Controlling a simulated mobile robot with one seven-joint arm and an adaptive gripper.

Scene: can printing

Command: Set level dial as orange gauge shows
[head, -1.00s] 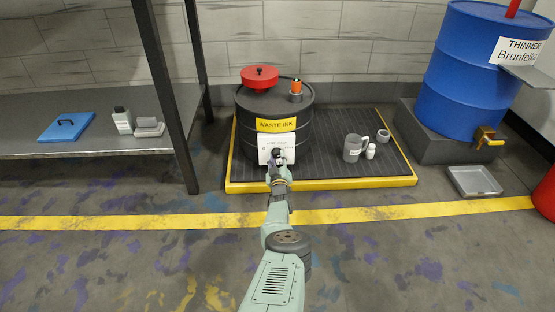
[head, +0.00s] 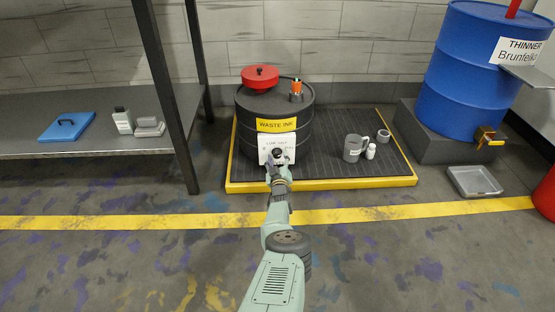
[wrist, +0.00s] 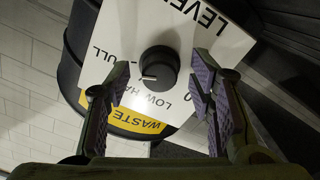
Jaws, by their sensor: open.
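The level dial is a round black knob (wrist: 158,67) on a white panel (wrist: 190,30), which appears turned over in the wrist view. Its small white mark points left. LOW, HALF and part of FULL are readable near it; a finger partly covers the lettering. The head view shows this panel (head: 265,155) on the front of the black waste ink drum (head: 250,125). The orange gauge (head: 296,85) stands on the drum's lid; its reading is too small to tell. My gripper (wrist: 160,100) is open, with its fingers spread on both sides of the knob and clear of it.
The drum stands on a dark grated platform with a yellow rim (head: 340,184). A grey jug (head: 352,149) and a small white bottle (head: 371,151) are to its right. A shelf post (head: 168,90) stands left. A red funnel (head: 259,77) sits on the lid.

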